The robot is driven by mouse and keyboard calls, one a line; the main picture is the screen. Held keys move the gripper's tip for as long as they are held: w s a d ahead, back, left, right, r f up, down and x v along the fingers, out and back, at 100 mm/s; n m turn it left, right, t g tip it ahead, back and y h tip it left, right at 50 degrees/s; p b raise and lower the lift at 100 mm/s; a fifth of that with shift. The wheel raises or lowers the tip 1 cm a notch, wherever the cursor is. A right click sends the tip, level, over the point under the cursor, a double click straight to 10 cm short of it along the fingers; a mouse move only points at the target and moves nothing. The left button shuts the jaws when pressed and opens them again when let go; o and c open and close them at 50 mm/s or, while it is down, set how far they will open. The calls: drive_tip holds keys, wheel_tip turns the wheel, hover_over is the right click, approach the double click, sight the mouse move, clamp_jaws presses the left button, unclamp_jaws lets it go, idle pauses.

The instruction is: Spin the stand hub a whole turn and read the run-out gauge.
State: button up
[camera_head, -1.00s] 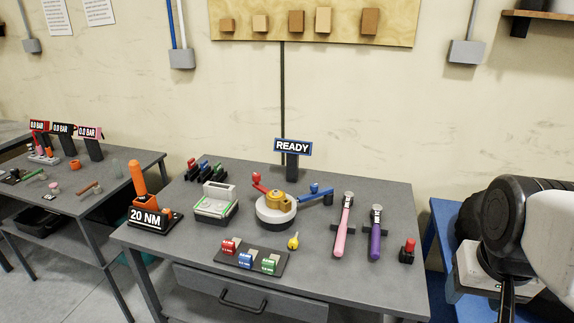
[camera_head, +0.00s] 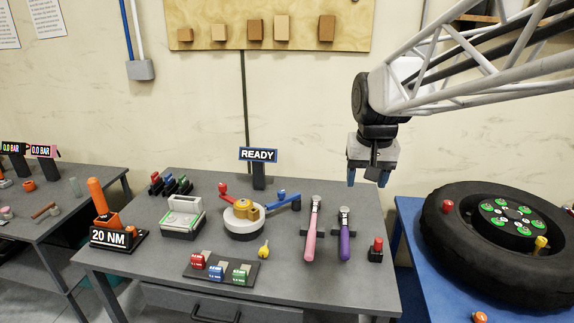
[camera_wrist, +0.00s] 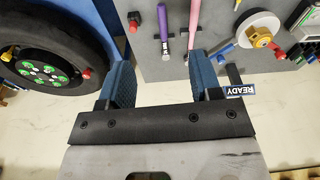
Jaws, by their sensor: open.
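The stand hub (camera_head: 243,209) is a brass-yellow piece on a round white base (camera_head: 243,228) at the middle of the grey bench, with a red-tipped arm (camera_head: 224,190) and a blue arm (camera_head: 284,202) beside it. The hub also shows at the upper right of the wrist view (camera_wrist: 262,38). A sign reading READY (camera_head: 258,155) stands behind it; I cannot tell whether this is the run-out gauge. My gripper (camera_head: 367,180) is open and empty, pointing down above the bench's right end, well right of the hub. Its blue fingers show in the wrist view (camera_wrist: 163,85).
A red button (camera_head: 376,249) is at the right. A yellow key-like piece (camera_head: 264,250), colored blocks (camera_head: 219,270) and a 20 NM tool (camera_head: 108,237) are nearby. A tyre (camera_head: 450,245) lies on the blue table.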

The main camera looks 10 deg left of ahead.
drive_tip(key=w+a, duration=1.1)
drive_tip(key=w, duration=0.2)
drive_tip(key=n+g, duration=0.2)
hover_over(222, 184)
drive_tip(key=f, duration=1.7)
drive_tip(key=shift+s+d+f, duration=0.1)
drive_tip(key=shift+s+d, duration=0.1)
drive_tip(key=shift+d, duration=0.2)
drive_tip(key=shift+a+f, duration=0.25)
drive_tip(key=shift+a, duration=0.1)
drive_tip(key=shift+f, duration=0.1)
drive_tip(key=shift+f, duration=3.8)
clamp_jaws()
